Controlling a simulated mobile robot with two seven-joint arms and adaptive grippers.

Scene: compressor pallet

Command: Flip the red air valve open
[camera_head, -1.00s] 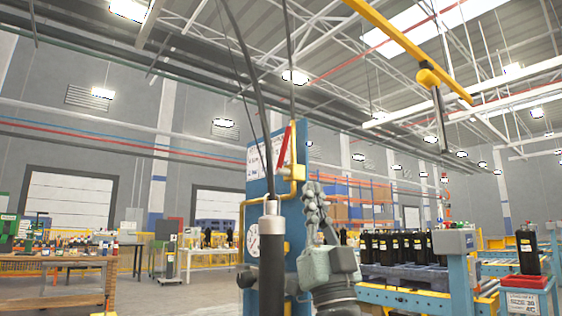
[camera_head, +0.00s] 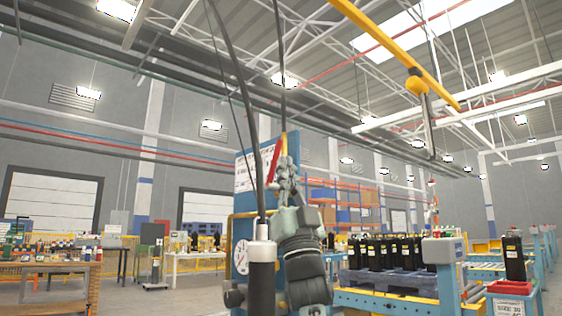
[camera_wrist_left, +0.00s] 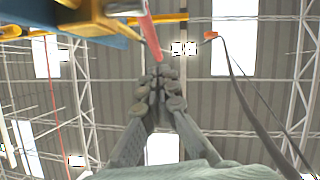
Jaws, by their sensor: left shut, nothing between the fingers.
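The red air valve handle (camera_head: 274,160) is a slanted bar near the top of the blue panel (camera_head: 243,205), beside a yellow pipe. In the left wrist view the red handle (camera_wrist_left: 150,32) hangs down from the yellow valve fitting (camera_wrist_left: 100,18). My left gripper (camera_head: 285,165) comes up from below, with its fingers shut and empty. In the left wrist view the fingertips (camera_wrist_left: 160,76) are just below the handle's lower end; I cannot tell whether they touch it. In the head view the gripper covers part of the panel and pipe. My right gripper is not in view.
A black cylinder with a metal cap (camera_head: 262,270) hangs on dark cables in front of the panel, close left of my arm. A gauge (camera_head: 240,257) sits on the panel. Black bottles (camera_head: 385,252) stand on a pallet at the right.

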